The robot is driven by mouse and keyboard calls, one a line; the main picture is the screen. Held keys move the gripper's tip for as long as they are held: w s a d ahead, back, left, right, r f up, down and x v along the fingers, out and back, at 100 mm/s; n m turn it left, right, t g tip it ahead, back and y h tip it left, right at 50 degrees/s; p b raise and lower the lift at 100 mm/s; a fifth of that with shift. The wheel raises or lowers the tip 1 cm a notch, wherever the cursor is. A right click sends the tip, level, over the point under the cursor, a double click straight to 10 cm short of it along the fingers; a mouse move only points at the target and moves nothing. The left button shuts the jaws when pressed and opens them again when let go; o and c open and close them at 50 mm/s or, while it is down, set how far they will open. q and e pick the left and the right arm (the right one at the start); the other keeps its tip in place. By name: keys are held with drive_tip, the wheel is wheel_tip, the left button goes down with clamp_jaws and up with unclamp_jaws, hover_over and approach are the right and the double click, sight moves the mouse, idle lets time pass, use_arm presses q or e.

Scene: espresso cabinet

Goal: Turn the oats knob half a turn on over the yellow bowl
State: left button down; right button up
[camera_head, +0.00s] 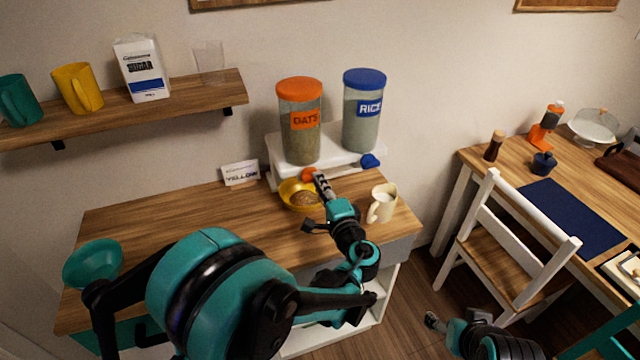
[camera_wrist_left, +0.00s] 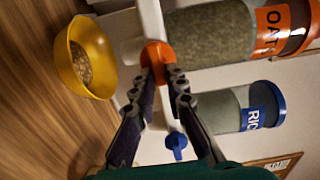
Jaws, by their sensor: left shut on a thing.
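The orange oats knob (camera_head: 308,174) sits under the oats dispenser (camera_head: 300,135), which has an orange lid and label. My left gripper (camera_head: 319,182) is shut on this knob; in the left wrist view its two fingers (camera_wrist_left: 163,77) close on the orange knob (camera_wrist_left: 156,53). The yellow bowl (camera_head: 287,199) stands on the counter below the dispenser, and brownish grain lies in it. The bowl (camera_wrist_left: 75,80) also shows in the left wrist view. My right gripper (camera_head: 434,322) is low at the bottom right, away from the counter; its jaws are too small to judge.
The rice dispenser (camera_head: 363,120) with its blue knob (camera_head: 370,161) stands just right of the oats. A cream mug (camera_head: 382,204) is right of the bowl. A name card (camera_head: 240,173) stands at the left. A teal bowl (camera_head: 93,263) is at the counter's left end. The counter's middle is clear.

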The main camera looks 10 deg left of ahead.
idle(0.4)
use_arm(q)
drive_tip(key=c, duration=1.5)
unclamp_jaws()
drive_tip(key=shift+c, duration=0.2)
drive_tip(key=v, duration=1.2)
